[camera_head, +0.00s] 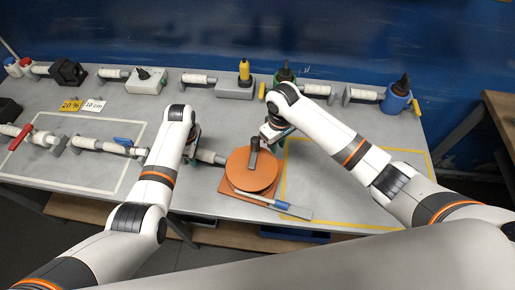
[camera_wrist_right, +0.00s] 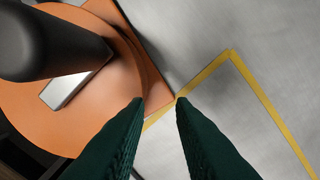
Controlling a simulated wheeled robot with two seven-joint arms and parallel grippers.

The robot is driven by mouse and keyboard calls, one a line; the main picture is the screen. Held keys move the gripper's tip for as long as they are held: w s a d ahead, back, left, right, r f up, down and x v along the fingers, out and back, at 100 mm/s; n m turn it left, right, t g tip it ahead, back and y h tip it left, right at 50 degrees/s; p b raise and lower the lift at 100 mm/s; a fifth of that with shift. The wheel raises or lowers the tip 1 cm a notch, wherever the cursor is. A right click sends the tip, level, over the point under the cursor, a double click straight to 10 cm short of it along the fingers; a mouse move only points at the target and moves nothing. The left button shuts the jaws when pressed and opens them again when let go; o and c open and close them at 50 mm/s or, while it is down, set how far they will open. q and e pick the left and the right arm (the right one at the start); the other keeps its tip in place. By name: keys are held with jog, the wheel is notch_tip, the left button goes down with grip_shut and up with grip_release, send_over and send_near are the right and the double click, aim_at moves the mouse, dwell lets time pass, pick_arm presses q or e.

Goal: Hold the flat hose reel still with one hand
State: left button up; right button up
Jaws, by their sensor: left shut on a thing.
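The flat hose reel (camera_head: 253,174) is an orange disc with a dark upright post (camera_head: 254,145) on an orange base plate (camera_head: 229,189). It lies flat near the front edge of the table. My right gripper (camera_head: 272,138) is above the reel's far right edge. In the right wrist view its two green fingers (camera_wrist_right: 161,100) are apart with nothing between them, over a corner of the orange plate. The reel's disc (camera_wrist_right: 80,118) and dark post (camera_wrist_right: 45,40) also show there. My left gripper (camera_head: 191,152) is shut on the pale pipe (camera_head: 208,156) left of the reel; its fingertips are mostly hidden.
A blue-handled bar (camera_head: 291,209) lies at the reel's front. Yellow tape (camera_head: 432,164) marks the table to the right, and a white tape frame (camera_head: 123,178) is at left. The right table area is clear.

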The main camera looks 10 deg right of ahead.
notch_tip(320, 180, up, 7)
dwell(0.9)
jog(key=shift+o, duration=0.4)
